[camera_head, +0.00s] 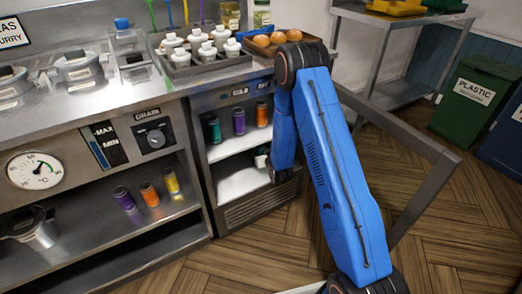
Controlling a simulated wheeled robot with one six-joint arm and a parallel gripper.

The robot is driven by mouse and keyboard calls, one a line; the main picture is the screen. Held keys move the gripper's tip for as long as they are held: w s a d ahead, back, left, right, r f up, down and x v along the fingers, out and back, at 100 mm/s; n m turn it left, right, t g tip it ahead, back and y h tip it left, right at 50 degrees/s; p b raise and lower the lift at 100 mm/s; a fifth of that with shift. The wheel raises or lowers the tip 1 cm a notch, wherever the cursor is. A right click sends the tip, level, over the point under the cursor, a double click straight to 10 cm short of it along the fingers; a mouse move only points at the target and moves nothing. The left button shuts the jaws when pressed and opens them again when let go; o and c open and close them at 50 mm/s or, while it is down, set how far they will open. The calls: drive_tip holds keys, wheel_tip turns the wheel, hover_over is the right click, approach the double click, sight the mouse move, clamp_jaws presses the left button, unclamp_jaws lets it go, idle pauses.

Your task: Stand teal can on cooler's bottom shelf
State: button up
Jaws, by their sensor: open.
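The cooler (262,211) stands open under the counter, with an upper and a lower white shelf. A teal can (214,130) stands upright at the left of its upper shelf. A purple can (239,121) and an orange can (262,114) stand to its right. The bottom shelf (238,184) shows bare at its left and middle. My gripper (262,160) is open, low at the cooler's right side, below and to the right of the teal can and apart from it. My blue arm hides part of the cooler's right side, and the fingertips are hard to make out.
A steel frame (408,122), seemingly the cooler's open door, juts out right of my arm. Purple (124,199), orange (149,195) and yellow (171,181) cans stand on the left undershelf. A tray of white-topped containers (203,66) sits on the counter.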

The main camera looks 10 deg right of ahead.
drive_tip(key=shift+r, duration=0.1)
drive_tip(key=shift+s+r, duration=0.15)
drive_tip(key=shift+s, duration=0.1)
drive_tip(key=v, duration=1.1)
drive_tip(key=shift+s, duration=0.25)
